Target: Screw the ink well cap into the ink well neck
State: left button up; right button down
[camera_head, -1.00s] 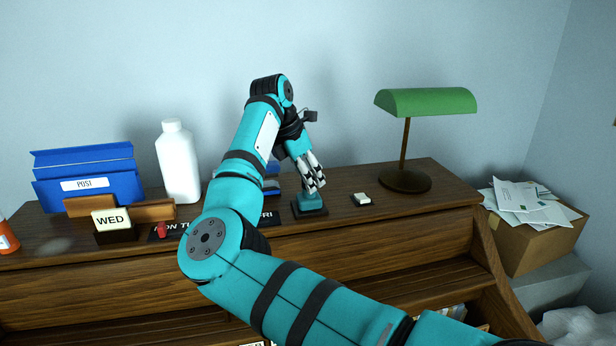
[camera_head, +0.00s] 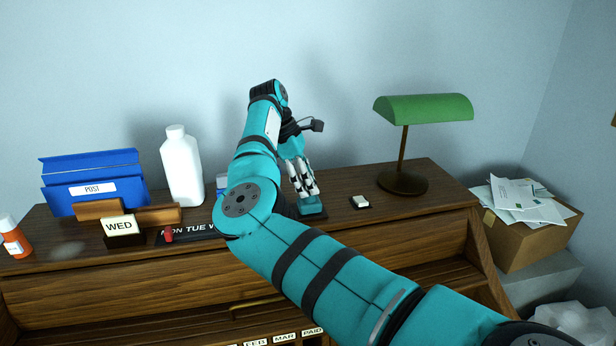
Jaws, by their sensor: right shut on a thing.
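The ink well (camera_head: 312,207) is a small teal block on a dark base, on top of the wooden desk, right of the middle. My right gripper (camera_head: 308,193) points down at it from above, its pale fingers close together right at its top. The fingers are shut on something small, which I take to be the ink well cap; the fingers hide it. I cannot tell whether the cap is seated in the neck, which is also hidden. My left gripper is not in view.
A small white block (camera_head: 360,202) lies just right of the ink well, before a green desk lamp (camera_head: 423,108). A white bottle (camera_head: 183,168), blue post holder (camera_head: 92,182), WED block (camera_head: 120,227) and orange bottle (camera_head: 15,240) stand left. A box of envelopes (camera_head: 528,240) is at right.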

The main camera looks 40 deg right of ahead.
jog(key=shift+r, duration=0.1)
jog(key=shift+r+m+p, duration=0.1)
jog(key=shift+m+p, duration=0.3)
jog(key=shift+f, duration=0.2)
jog(key=c, duration=0.8)
grip_release()
jog(key=shift+c, duration=0.2)
jog(key=v, duration=0.7)
jog(key=shift+w+r, duration=0.2)
jog(key=shift+r, duration=0.05)
